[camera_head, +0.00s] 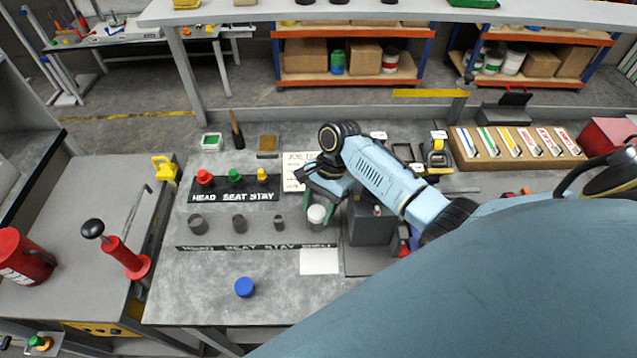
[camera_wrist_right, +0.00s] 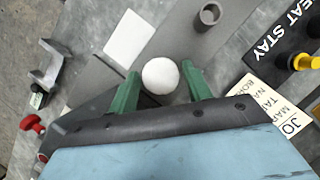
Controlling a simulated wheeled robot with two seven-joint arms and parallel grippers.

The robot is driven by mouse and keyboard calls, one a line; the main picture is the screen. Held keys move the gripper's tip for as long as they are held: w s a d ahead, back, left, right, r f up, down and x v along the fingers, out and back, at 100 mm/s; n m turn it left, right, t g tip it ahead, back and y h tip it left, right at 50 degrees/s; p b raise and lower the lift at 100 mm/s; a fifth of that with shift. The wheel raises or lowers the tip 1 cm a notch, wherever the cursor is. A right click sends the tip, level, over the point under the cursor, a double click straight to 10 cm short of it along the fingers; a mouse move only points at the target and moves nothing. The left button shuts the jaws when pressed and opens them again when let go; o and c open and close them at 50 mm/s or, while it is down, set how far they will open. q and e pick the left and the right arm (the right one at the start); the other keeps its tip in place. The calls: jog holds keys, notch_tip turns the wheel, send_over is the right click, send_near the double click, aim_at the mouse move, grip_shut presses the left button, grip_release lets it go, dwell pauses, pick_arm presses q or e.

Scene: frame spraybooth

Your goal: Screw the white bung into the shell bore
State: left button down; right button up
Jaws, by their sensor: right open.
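The white bung (camera_head: 316,214) is at the right end of the row of grey bores, above the end of the label strip (camera_head: 215,247). The shell bore beneath it is hidden, so how deep the bung sits cannot be told. My right gripper (camera_wrist_right: 163,84) is open, with one green finger on each side of the bung in the wrist view, where the bung (camera_wrist_right: 160,75) shows as a round white top. Narrow gaps show beside it. In the head view my right gripper (camera_head: 319,205) reaches down over the bung from behind. My left gripper is out of view.
Three grey bores, head (camera_head: 198,224), seat (camera_head: 239,224) and stay (camera_head: 280,223), stand left of the bung. Red, green and yellow plugs stand on a black rack (camera_head: 236,188) behind. A dark box (camera_head: 371,222) is close right. A blue cap (camera_head: 244,287) lies in front.

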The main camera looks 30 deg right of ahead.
jog(key=n+g, duration=0.1)
jog(key=n, duration=0.2)
jog(key=shift+w+n+h, duration=0.15)
jog(key=shift+n+h, duration=0.15)
jog(key=shift+h, duration=0.1)
jog(key=n, duration=0.2)
jog(key=n+g+h, duration=0.1)
jog(key=n, duration=0.1)
jog(key=shift+a+g, duration=0.15)
jog(key=shift+g, duration=0.15)
jog(key=c, duration=0.7)
jog(key=m+t+y, duration=0.1)
jog(key=m, duration=0.3)
jog(key=shift+m, duration=0.3)
jog(key=shift+m+t, duration=0.4)
jog(key=shift+m, duration=0.1)
jog(key=m+t, duration=0.1)
jog(key=m, duration=0.2)
jog(key=shift+y, duration=0.4)
